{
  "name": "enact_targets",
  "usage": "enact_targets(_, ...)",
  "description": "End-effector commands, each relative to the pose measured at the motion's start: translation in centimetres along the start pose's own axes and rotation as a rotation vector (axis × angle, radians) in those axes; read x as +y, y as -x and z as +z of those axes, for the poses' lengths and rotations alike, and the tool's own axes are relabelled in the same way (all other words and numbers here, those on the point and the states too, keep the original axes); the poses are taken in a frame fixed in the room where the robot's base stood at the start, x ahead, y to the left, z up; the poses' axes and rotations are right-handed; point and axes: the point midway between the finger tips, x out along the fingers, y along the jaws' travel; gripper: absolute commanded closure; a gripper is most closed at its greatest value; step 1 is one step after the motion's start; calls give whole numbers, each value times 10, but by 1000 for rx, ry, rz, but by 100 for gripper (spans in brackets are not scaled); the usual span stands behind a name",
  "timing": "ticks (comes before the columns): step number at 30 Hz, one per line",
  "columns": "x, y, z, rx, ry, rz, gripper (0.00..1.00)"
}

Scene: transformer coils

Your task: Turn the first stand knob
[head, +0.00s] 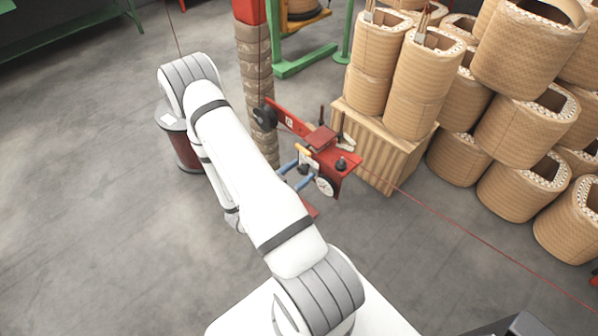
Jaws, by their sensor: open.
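A red stand (322,140) is in the middle of the head view, beside the wrapped column. A black round knob (264,117) is at the left end of its red bar. A smaller black knob (341,164) sits on its right part, above a pale dial (325,187). Blue rods and a yellow piece show on its near side. I cannot tell which knob is the first. My white arm crosses the picture to the left of the stand. My gripper is not seen; part of my wrist shows behind the arm's lower left edge.
A wrapped brown column (254,72) stands just behind the stand. A slatted wooden crate (384,160) with tall wrapped coils (425,85) is to the right, with more coils (520,185) stacked beyond. A thin red line runs across the floor.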

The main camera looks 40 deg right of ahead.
Motion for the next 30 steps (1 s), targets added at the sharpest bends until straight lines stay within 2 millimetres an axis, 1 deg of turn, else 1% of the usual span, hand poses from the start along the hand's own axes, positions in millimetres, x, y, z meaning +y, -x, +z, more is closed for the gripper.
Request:
enact_targets(3,0,0,0,0,0,0,49)
enact_targets(18,0,1,0,0,0,-1,90)
enact_targets(19,0,1,0,0,0,-1,92)
enact_targets(20,0,-2,0,0,0,-1,92)
enact_targets(26,0,1,0,0,-18,-2,92)
enact_targets(30,0,1,0,-1,-68,-2,92)
